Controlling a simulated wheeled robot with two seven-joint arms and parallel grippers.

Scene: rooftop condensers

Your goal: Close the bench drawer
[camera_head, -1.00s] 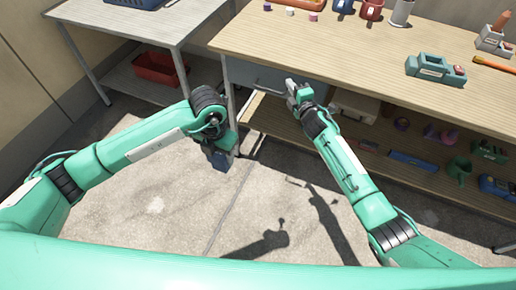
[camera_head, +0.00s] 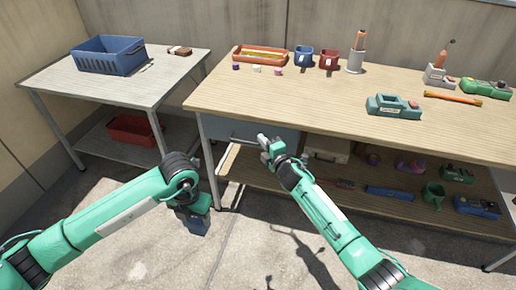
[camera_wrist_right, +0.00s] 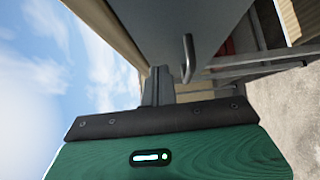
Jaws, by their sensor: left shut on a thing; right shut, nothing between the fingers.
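The bench drawer (camera_head: 225,129) is a grey-blue front under the left end of the wooden workbench top (camera_head: 330,105). It looks about level with the bench edge; I cannot tell whether any gap is left. Its bar handle (camera_wrist_right: 187,58) shows in the right wrist view. My right gripper (camera_head: 264,141) is shut and empty, close in front of the drawer, beside the handle. Its fingers (camera_wrist_right: 157,86) show near the grey front; contact is unclear. My left gripper (camera_head: 196,216) hangs low, left of the bench leg, shut on a dark blue thing (camera_head: 198,227), mostly hidden.
A side table with a blue basket (camera_head: 108,55) and a red bin (camera_head: 133,131) stands left. The bench top holds an orange tray (camera_head: 260,55), mugs (camera_head: 303,57) and tools. The lower shelf holds a box (camera_head: 327,147) and several items. The floor in front is clear.

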